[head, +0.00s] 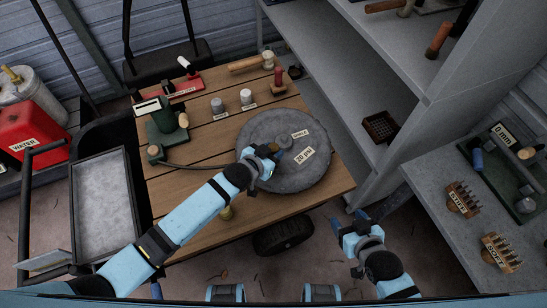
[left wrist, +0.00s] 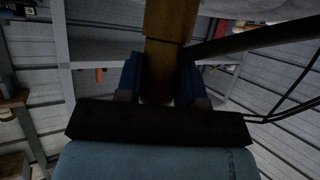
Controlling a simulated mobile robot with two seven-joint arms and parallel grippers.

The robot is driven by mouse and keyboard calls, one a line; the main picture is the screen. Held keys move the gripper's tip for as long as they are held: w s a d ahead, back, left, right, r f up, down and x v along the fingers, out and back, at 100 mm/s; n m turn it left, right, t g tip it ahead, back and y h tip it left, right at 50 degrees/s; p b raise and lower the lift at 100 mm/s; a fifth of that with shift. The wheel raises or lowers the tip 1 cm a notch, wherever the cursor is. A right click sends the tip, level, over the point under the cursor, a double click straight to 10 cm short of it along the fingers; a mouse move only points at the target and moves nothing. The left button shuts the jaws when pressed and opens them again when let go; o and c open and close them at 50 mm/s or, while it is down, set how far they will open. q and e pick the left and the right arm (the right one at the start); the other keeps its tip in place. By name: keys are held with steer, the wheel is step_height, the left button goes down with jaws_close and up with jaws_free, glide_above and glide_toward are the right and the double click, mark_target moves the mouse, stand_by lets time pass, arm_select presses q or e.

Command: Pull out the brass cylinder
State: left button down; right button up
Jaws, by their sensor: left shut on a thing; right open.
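My left gripper (head: 268,155) is over the round grey disc on the wooden table. In the left wrist view the gripper (left wrist: 160,85) is shut on a brass cylinder (left wrist: 168,22), whose upper part runs out of the picture. In the head view the gripper hides most of it, and I cannot tell whether it touches the disc. Another small brass-coloured piece (head: 226,213) shows beside my left forearm. My right gripper (head: 358,226) is open and empty, right of the table's front corner.
A grey tray (head: 103,205) is at left. Grey shelving (head: 345,80) and a bench (head: 450,180) are at right.

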arm_select(q)
steer(key=shift+r+p, duration=2.25)
steer(key=shift+r, duration=0.45)
